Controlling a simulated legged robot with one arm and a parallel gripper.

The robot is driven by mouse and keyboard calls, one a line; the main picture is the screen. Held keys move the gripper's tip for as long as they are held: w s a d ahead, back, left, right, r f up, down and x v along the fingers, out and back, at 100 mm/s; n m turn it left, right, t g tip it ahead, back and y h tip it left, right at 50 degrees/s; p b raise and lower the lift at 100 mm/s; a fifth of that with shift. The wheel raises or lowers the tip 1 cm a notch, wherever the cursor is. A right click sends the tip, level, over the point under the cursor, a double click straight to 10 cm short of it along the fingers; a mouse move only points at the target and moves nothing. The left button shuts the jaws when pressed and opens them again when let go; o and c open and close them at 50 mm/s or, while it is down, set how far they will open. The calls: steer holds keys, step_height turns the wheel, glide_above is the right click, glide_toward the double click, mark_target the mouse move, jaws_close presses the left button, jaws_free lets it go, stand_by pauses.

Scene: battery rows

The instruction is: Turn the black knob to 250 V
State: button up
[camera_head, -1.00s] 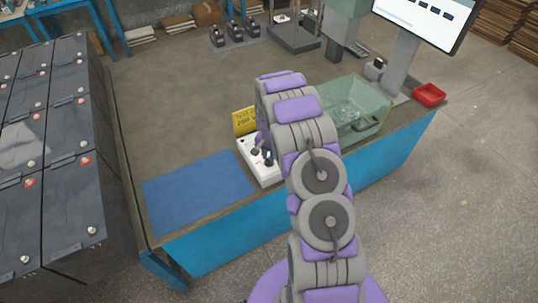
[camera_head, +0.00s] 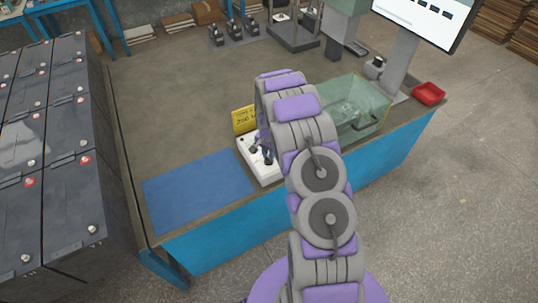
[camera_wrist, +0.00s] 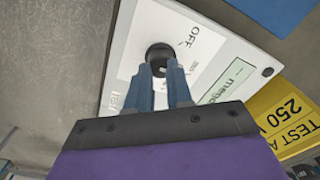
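The white meter box (camera_head: 270,177) stands at the table's front edge, partly behind my arm in the head view. In the wrist view its white panel (camera_wrist: 133,50) carries the round black knob (camera_wrist: 158,52), with an "OFF" label above right and a green display (camera_wrist: 228,82) to the right. My gripper (camera_wrist: 159,68) has its two blue-grey fingers apart, with the tips at the knob's near edge and overlapping it in the picture. Whether they touch the knob cannot be told. The knob's pointer setting is not readable. A yellow sign (camera_wrist: 290,118) reads "TEST A", cut off, and "250".
A blue mat (camera_head: 198,190) lies left of the box. A clear greenish bin (camera_head: 372,118) stands on the right, with a red tray (camera_head: 428,94) beyond. Dark battery blocks (camera_head: 70,205) stand left of the table. The table's middle is bare.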

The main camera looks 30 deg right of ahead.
steer(key=o, duration=0.3)
steer(key=r, duration=0.2)
steer(key=r+p, duration=0.1)
steer(key=r, duration=0.1)
steer(key=shift+s+d+r, duration=0.15)
steer(key=shift+d+r, duration=0.05)
steer(key=shift+r, duration=0.1)
step_height(320, 180, up, 13)
steer(key=p, duration=0.2)
steer(key=shift+f, duration=0.2)
